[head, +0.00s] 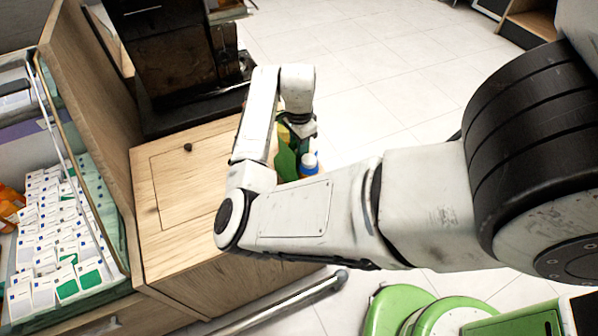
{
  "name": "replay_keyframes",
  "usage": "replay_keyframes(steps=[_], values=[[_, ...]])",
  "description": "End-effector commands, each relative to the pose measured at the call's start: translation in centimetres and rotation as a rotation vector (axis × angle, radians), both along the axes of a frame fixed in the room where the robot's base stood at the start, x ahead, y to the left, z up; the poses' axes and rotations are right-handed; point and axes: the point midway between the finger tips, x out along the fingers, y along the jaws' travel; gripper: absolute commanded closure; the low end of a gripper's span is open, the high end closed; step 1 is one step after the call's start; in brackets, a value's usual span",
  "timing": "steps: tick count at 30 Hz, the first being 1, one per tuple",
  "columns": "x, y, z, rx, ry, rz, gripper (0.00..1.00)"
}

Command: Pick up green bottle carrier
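A partly hidden group of coloured items shows behind my arm, at the right edge of the wooden counter. It has a green part (286,160), which may be the green bottle carrier, and a bottle with a blue cap (309,161). My gripper (301,126) is at the end of the bent arm, pointing down just above or at these items.
A wooden counter (185,215) with a small dark knob lies left of my arm. A dark machine (170,50) stands behind it. A shelf of white cartons (60,240) is at far left. Tiled floor (370,70) is open behind.

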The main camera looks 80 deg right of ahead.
Motion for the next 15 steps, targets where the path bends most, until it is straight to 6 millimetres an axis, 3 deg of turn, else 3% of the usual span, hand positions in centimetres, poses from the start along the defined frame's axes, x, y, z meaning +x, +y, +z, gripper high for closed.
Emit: replay_keyframes(steps=[6, 13, 15], values=[[-0.01, -0.01, -0.09, 0.000, 0.000, 0.000, 0.77], [-0.01, -0.01, -0.07, -0.001, 0.001, 0.000, 0.99], [-0.01, -0.01, -0.06, -0.001, 0.001, -0.001, 1.00]])
